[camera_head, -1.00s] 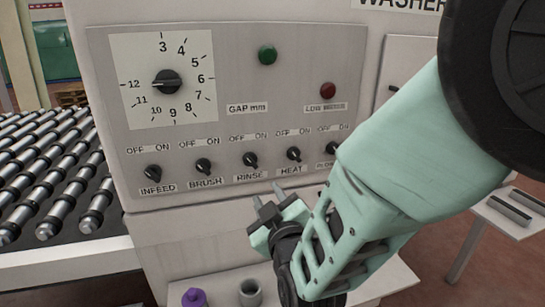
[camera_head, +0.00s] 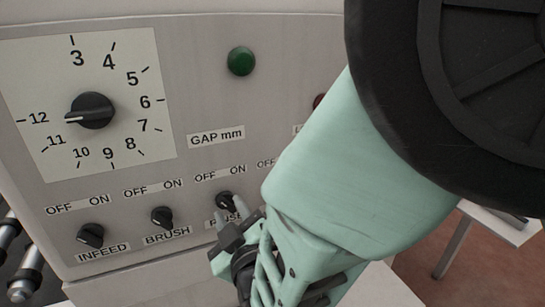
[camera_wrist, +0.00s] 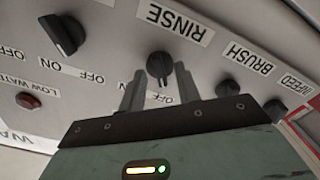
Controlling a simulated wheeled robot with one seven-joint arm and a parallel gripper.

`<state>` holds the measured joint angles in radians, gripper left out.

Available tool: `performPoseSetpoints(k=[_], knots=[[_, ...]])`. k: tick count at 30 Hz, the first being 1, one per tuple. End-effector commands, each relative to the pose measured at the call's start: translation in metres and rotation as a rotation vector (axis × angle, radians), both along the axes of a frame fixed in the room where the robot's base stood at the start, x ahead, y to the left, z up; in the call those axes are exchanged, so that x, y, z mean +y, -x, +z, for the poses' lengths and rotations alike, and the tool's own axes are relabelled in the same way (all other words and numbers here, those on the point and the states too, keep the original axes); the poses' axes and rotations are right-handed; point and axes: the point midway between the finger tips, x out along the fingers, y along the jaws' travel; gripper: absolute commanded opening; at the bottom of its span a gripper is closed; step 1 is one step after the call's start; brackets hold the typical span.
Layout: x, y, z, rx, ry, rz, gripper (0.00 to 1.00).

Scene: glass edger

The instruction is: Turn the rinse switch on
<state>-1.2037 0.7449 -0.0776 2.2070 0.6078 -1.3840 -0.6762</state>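The rinse switch is a small black rotary knob (camera_head: 225,198) on the grey panel, with OFF and ON labels above it. In the wrist view, turned upside down, the rinse knob (camera_wrist: 159,66) sits beside its RINSE label (camera_wrist: 175,22). My gripper (camera_head: 228,212) is at this knob in the head view and partly covers its label. In the wrist view the two fingers of my gripper (camera_wrist: 160,78) are apart, one on each side of the knob, with a gap visible. I cannot tell whether the knob points to OFF or ON.
The brush knob (camera_head: 162,217) and infeed knob (camera_head: 91,235) are left of the rinse knob. The heat knob (camera_wrist: 64,35) is close by in the wrist view. A gap dial (camera_head: 93,110) and green button (camera_head: 240,61) are higher up. My arm hides the panel's right side.

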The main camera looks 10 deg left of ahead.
Motion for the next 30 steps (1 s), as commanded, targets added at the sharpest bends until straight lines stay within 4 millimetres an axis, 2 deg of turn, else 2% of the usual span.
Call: performPoseSetpoints(k=[12,15,16,30], knots=[[-0.0005,0.0028,-0.0002,0.0,0.0,0.0,0.33],[-0.0005,0.0028,-0.0002,0.0,0.0,0.0,0.05],[-0.0005,0.0028,-0.0002,0.0,0.0,0.0,0.0],[-0.0008,0.0021,-0.0033,0.036,-0.059,-0.001,0.0]])
